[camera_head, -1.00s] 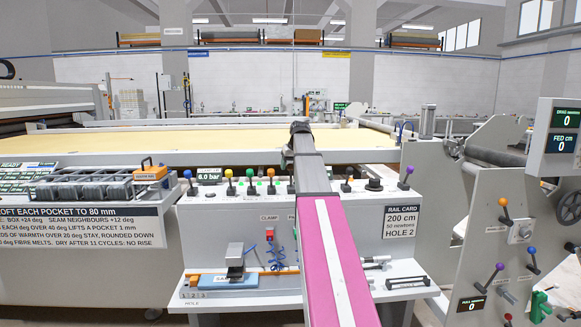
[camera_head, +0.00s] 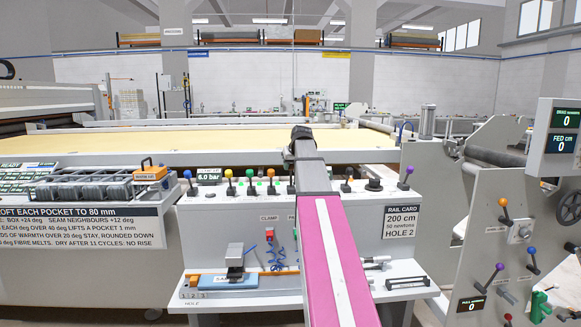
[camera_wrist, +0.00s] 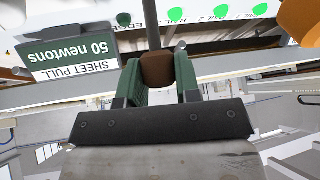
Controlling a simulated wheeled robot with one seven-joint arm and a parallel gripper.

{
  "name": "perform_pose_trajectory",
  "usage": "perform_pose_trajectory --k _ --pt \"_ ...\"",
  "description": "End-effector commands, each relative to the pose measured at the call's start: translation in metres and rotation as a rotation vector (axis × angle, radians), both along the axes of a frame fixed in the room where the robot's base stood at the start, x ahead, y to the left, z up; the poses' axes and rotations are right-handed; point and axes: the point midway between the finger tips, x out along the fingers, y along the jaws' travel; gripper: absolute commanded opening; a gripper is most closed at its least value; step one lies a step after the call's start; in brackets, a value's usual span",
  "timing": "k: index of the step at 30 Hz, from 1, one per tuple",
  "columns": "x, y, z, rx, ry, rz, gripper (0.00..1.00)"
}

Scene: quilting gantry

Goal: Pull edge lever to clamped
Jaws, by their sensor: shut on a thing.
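In the wrist view, my gripper (camera_wrist: 158,78) is shut on a brown knob (camera_wrist: 157,66), one green-padded finger on each side of it. A dark lever stem (camera_wrist: 151,25) runs from the knob to the top edge of the picture. The lever's name is not readable, and its base is out of view. In the head view, my magenta and grey arm reaches over the control console (camera_head: 240,215). My gripper and the held knob cannot be made out there.
A card reading sheet pull 50 newtons (camera_wrist: 72,55) is close beside the held knob. A blue block (camera_head: 228,281) lies on the front shelf. A lever panel (camera_head: 500,230) stands at the right.

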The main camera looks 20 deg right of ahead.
Motion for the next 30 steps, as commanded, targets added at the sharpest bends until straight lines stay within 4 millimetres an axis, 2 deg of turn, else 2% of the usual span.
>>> perform_pose_trajectory --k 1,3,18,23,30 --pt "-0.011 0.003 -0.001 -0.011 -0.041 0.000 0.00" --pt "-0.017 0.005 -0.001 -0.029 -0.104 -0.001 0.00" --pt "-0.055 0.016 -0.004 -0.150 -0.520 -0.001 0.00" --pt "-0.061 0.017 -0.007 -0.174 -0.602 -0.001 0.00" --pt "-0.067 0.019 -0.010 -0.171 -0.595 0.000 0.00"
